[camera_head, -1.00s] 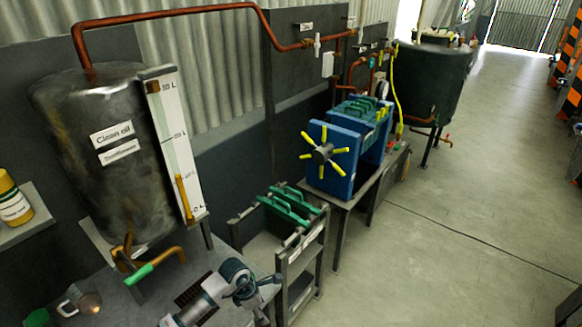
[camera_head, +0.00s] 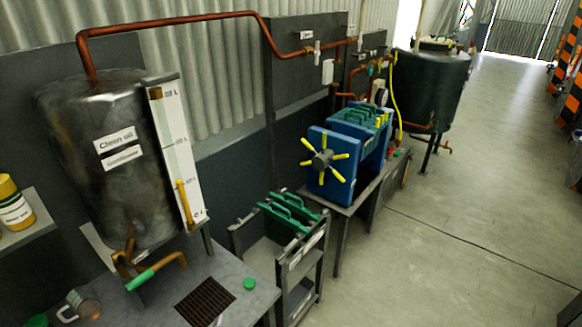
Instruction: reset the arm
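Neither of my grippers shows in the head view. The metal workbench (camera_head: 228,268) at the lower left carries a dark drain grate (camera_head: 205,302) and a small round green cap (camera_head: 249,284) to the right of it. Above the bench stands the dark clean oil tank (camera_head: 112,185) with a level gauge (camera_head: 176,150). A copper pipe with a green-handled valve (camera_head: 140,279) comes down from it.
A cart with green-handled plates (camera_head: 288,212) stands right of the bench. Beyond it are a blue filter press (camera_head: 330,185) with a yellow-spoked wheel and a dark green tank (camera_head: 430,85). A yellow bottle (camera_head: 14,205) sits on the left shelf. The floor (camera_head: 450,230) at right is clear.

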